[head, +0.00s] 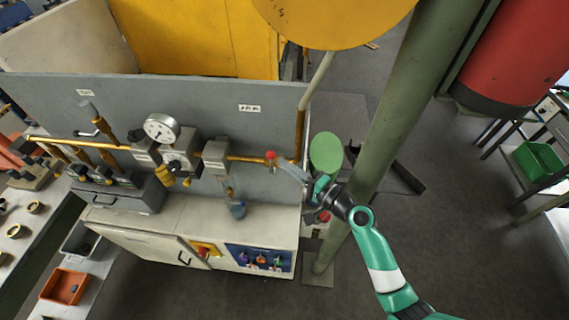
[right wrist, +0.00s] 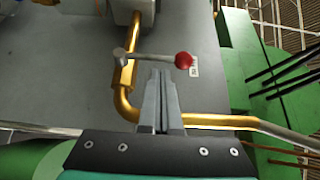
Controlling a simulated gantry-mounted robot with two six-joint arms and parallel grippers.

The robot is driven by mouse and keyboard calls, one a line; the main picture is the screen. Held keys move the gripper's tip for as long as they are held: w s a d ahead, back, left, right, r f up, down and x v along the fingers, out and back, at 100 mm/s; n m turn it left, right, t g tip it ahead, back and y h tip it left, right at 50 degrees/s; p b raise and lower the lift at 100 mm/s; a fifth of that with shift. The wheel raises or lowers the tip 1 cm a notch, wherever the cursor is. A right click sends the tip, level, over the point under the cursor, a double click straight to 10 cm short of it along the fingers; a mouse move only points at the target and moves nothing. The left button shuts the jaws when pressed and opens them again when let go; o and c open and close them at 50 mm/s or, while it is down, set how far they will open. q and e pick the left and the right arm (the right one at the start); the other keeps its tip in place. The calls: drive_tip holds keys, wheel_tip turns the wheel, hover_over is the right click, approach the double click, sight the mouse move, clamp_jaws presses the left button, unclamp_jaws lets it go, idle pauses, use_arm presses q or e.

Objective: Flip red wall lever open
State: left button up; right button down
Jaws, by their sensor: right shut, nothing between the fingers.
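The red wall lever is a grey bar with a red ball knob (right wrist: 183,60), mounted on a brass pipe fitting (right wrist: 122,72) in the right wrist view. In the head view its red knob (head: 270,155) shows near the right end of the grey wall panel. My right gripper (head: 284,166) is shut and empty, its fingertips close to the knob. In the right wrist view my right gripper (right wrist: 160,76) points at the bar, just below it and left of the knob. I cannot tell whether the fingertips touch the bar. My left gripper is not in view.
Brass piping (head: 80,143) with a round gauge (head: 161,128) and valve blocks runs along the grey panel (head: 215,110). A white cabinet (head: 150,245) stands below. A green post (head: 395,105) rises beside my right arm. Open floor (head: 460,230) lies to the right.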

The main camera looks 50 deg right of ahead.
drive_tip(key=shift+w+a, duration=0.25)
drive_tip(key=shift+a, duration=0.05)
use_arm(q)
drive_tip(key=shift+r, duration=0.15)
use_arm(e)
drive_tip(key=shift+r, duration=0.1)
